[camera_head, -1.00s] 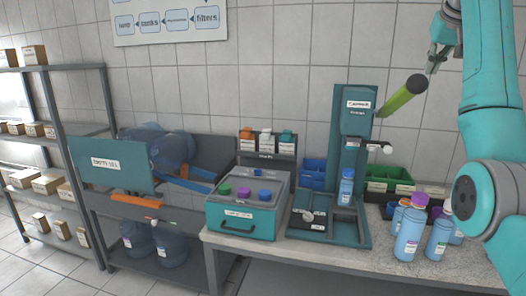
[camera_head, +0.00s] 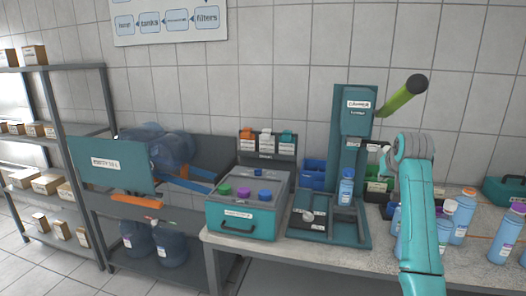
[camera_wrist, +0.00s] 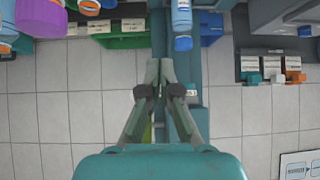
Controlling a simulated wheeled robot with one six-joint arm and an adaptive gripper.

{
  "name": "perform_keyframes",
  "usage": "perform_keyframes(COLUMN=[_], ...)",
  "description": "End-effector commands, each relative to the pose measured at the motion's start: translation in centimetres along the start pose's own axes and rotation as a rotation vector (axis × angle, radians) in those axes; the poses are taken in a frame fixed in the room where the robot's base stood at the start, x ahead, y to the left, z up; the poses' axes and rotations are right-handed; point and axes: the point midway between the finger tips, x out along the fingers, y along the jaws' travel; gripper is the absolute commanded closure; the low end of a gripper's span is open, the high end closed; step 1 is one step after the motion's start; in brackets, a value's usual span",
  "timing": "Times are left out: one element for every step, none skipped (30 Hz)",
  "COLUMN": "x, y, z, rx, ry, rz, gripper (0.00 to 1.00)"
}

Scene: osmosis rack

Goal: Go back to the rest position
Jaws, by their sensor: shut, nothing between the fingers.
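My gripper shows in the wrist view (camera_wrist: 166,75), where its two dark fingers meet at the tips and hold nothing. The teal osmosis rack (camera_head: 352,150) stands upright on the bench, left of my arm. A small blue bottle (camera_head: 346,188) stands upright at its base.
Several blue bottles (camera_head: 462,218) stand on the bench (camera_head: 300,262) around my arm. A teal box (camera_head: 242,215) with coloured caps is left of the rack. Blue (camera_head: 314,173) and green (camera_head: 381,184) bins stand at the back. A teal case (camera_head: 505,190) lies far right.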

Motion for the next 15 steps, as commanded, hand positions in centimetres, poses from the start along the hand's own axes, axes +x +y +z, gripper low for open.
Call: perform_keyframes(x=[1.7, 2.5, 3.5, 4.1, 4.8, 5.7, 6.2, 6.8, 7.5, 8.0, 8.4, 9.0, 9.3, 9.6, 10.0], y=[-0.4, -0.6, -0.9, -1.1, -1.3, -1.6, -1.8, -2.0, -2.3, -2.5, -2.7, -2.9, -3.1, -3.3, -3.5], z=[2.4, 3.5, 5.0, 6.2, 7.3, 8.9, 10.1, 11.4, 12.9, 14.2, 15.4, 17.1, 18.3, 19.5, 21.2], rx=[-0.002, -0.003, -0.005, -0.006, -0.007, -0.009, -0.011, -0.012, -0.014, -0.015, -0.016, -0.017, -0.018, -0.020, -0.021], ry=[0.002, 0.008, 0.014, 0.019, 0.025, 0.031, 0.036, 0.041, 0.048, 0.052, 0.058, 0.064, 0.070, 0.075, 0.082], rz=[-0.003, -0.004, -0.006, -0.008, -0.009, -0.012, -0.013, -0.015, -0.017, -0.019, -0.020, -0.022, -0.024, -0.025, -0.027], gripper=[1.00, 1.00, 1.00, 1.00, 1.00, 1.00, 1.00, 1.00, 1.00, 1.00, 1.00, 1.00, 1.00, 1.00, 1.00])
